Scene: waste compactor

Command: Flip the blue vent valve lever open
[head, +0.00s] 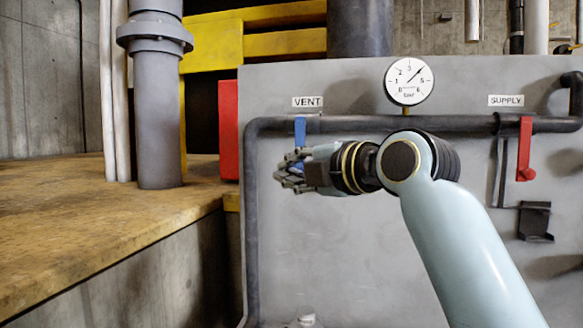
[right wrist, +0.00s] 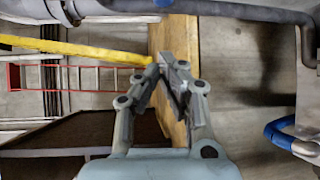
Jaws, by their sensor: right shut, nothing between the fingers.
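The blue vent valve lever (head: 300,131) hangs down from the dark pipe under the VENT label (head: 307,102) in the head view. Its lower part is hidden behind my right gripper (head: 284,173). That gripper reaches in from the right, its fingers pointing left, level with the lever's lower part. In the right wrist view the fingers of my right gripper (right wrist: 170,72) are closed together with nothing between them. A blue curved part (right wrist: 285,136), apparently the lever, shows at the right edge there, apart from the fingertips. My left gripper is not in view.
A pressure gauge (head: 408,80) stands above the pipe (head: 252,220) on the grey panel (head: 330,270). A red supply lever (head: 525,150) hangs at the right. A red block (head: 228,130) and a yellow-brown ledge (head: 90,230) lie to the left.

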